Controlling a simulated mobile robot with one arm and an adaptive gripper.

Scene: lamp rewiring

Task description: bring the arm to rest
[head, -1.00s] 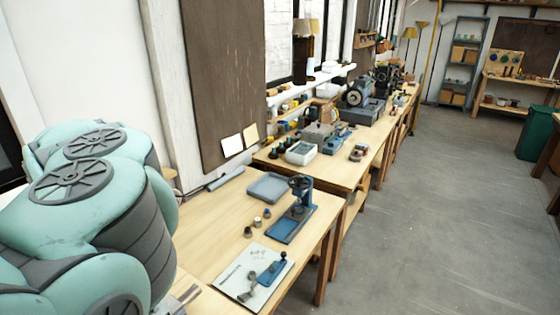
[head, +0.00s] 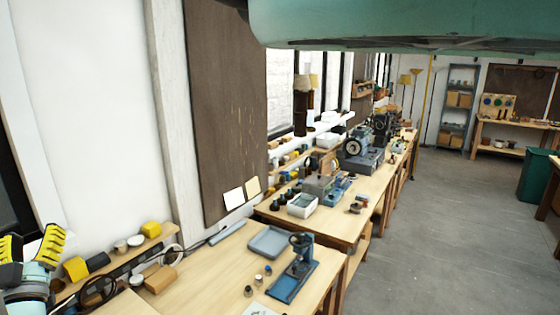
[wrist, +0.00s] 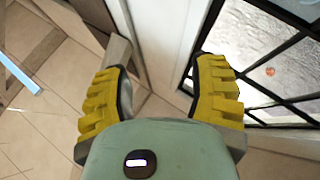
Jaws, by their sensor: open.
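My gripper (head: 32,250) shows at the lower left edge of the head view, with yellow ridged finger pads pointing up. In the wrist view my gripper (wrist: 162,95) is open, its two yellow fingers wide apart with nothing between them. Beyond the fingers the wrist view shows a tiled floor, a pale post and a dark-framed window. A teal part of my arm crosses the top right of the head view.
The near bench (head: 212,275) holds a grey tray (head: 270,242), a blue press (head: 296,265) and small round parts. At lower left, a shelf carries yellow and black items close to my gripper. Machines stand on the farther bench (head: 337,222). Open floor (head: 430,230) lies to the right.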

